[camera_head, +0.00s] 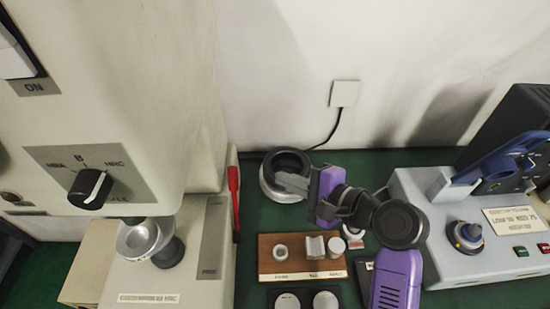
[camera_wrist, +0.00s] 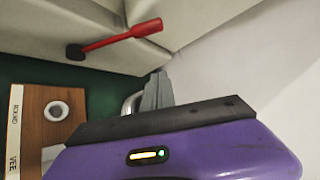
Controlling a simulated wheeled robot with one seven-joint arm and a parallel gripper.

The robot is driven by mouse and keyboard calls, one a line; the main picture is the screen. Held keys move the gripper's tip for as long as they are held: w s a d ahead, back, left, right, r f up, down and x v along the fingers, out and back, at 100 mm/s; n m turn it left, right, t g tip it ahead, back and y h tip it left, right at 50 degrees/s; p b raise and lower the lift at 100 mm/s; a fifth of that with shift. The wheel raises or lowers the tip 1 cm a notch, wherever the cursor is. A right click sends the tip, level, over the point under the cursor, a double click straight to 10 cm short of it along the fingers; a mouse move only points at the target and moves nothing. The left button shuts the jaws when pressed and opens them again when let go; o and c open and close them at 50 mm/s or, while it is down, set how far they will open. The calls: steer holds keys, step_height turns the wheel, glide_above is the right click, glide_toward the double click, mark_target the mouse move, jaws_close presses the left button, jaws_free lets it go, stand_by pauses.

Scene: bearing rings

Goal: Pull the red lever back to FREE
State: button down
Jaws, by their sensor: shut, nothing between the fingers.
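The red lever (camera_head: 234,190) is on the right side of the cream hardness-tester machine (camera_head: 115,130). In the head view it stands upright along the machine's edge. In the wrist view the red lever (camera_wrist: 122,36) runs from a dark round pivot to a thicker red end. My gripper (camera_head: 280,181) is to the right of the lever, apart from it, over the area of a dark ring-shaped object. In the wrist view my gripper's grey fingers (camera_wrist: 157,92) are together and empty, below the lever. The lever's FREE marking is not readable.
A wooden block (camera_head: 265,262) with small metal parts lies below my gripper; it also shows in the wrist view (camera_wrist: 30,130). A dark ring on a grey base (camera_head: 268,183) stands behind my fingers. A grey device with a blue arm (camera_head: 480,260) stands at right.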

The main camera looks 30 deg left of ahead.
mark_target(235, 207)
steer(key=s+a+f+n+p, duration=0.1)
steer(key=s+a+p, duration=0.1)
steer(key=a, duration=0.7)
steer(key=shift+s+f+g+p, duration=0.2)
steer(key=shift+f+g+p, duration=0.1)
steer(key=shift+p, duration=0.45)
steer(key=shift+s+b, duration=0.1)
steer(key=shift+b, duration=0.25)
